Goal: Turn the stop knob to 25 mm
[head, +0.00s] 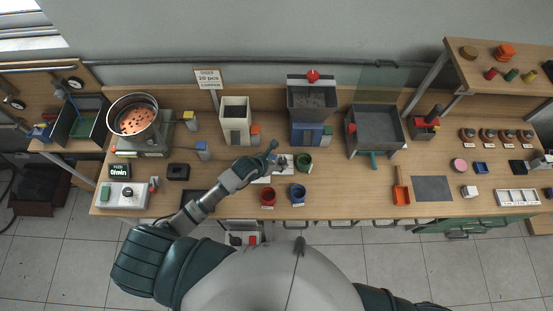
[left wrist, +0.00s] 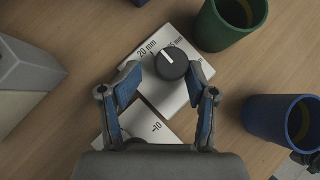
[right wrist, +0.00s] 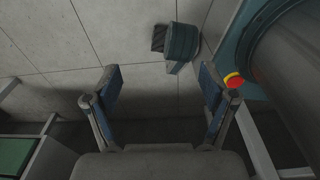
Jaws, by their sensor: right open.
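The stop knob (left wrist: 172,63) is a round black knob with a white pointer line, on a white scale plate (left wrist: 150,90). The plate reads "20 mm" at upper left of the knob and a partly hidden "5 mm" label at upper right. The pointer leans to the upper left, near the 20 mm side. My left gripper (left wrist: 163,78) is open, its two blue-padded fingers on either side of the knob's near side, with no clear contact. In the head view my left gripper (head: 273,150) is over the plate. My right gripper (right wrist: 158,78) is open and empty above the floor.
A green cup (left wrist: 226,25) stands close to the plate at upper right, and a blue cup (left wrist: 285,120) at right. A red cup (head: 268,197) stands in front.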

